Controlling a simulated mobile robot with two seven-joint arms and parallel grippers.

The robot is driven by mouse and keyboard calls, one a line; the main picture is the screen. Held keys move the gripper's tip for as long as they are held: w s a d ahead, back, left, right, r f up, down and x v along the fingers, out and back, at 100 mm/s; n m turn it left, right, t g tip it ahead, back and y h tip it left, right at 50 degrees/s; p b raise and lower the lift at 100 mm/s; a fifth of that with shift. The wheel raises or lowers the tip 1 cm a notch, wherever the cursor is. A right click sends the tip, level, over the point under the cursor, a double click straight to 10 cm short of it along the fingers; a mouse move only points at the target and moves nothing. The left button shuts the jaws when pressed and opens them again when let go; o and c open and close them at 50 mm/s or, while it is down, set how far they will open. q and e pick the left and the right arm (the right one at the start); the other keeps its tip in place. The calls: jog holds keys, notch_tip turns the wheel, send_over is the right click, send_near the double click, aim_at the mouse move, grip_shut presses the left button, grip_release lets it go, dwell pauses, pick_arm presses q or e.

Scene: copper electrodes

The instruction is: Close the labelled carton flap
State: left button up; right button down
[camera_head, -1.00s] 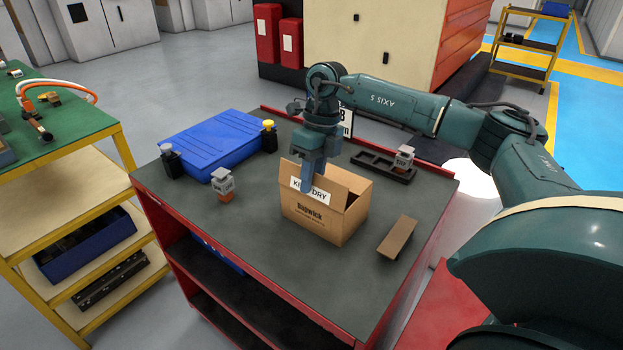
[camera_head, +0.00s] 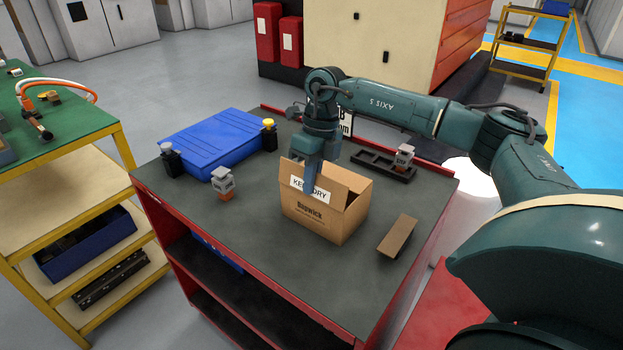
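An open cardboard carton (camera_head: 312,219) stands on the dark top of the red cart (camera_head: 250,275). Its near flap (camera_head: 297,187) is upright and bears a white label, part of which is hidden behind my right gripper. My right gripper (camera_head: 312,186) points down at this flap, with its fingers in front of the label. I cannot tell whether the fingers touch the flap, nor whether they are apart. My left gripper is not in view.
A blue lidded box (camera_head: 212,143) lies at the back left of the cart top. A brown block (camera_head: 397,236) lies right of the carton. A black tray (camera_head: 376,164) is behind it, and a small grey-and-orange item (camera_head: 224,183) is to its left. The front left cart top is clear.

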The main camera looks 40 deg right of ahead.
jog(key=shift+y, duration=0.3)
jog(key=y, duration=0.2)
jog(key=d+g+y+b, duration=0.1)
jog(key=f+y, duration=0.1)
jog(key=y, duration=0.1)
jog(key=shift+w+d+g+y+b, duration=0.3)
jog(key=shift+d+b, duration=0.05)
jog(key=shift+d, duration=0.05)
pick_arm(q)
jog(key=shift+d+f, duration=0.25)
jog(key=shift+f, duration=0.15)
pick_arm(e)
jog(key=shift+y, duration=0.3)
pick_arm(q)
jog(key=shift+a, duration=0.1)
pick_arm(e)
jog(key=c, duration=2.1)
grip_release()
jog(key=shift+d, duration=0.1)
jog(key=o, duration=0.5)
jog(key=shift+c, duration=0.2)
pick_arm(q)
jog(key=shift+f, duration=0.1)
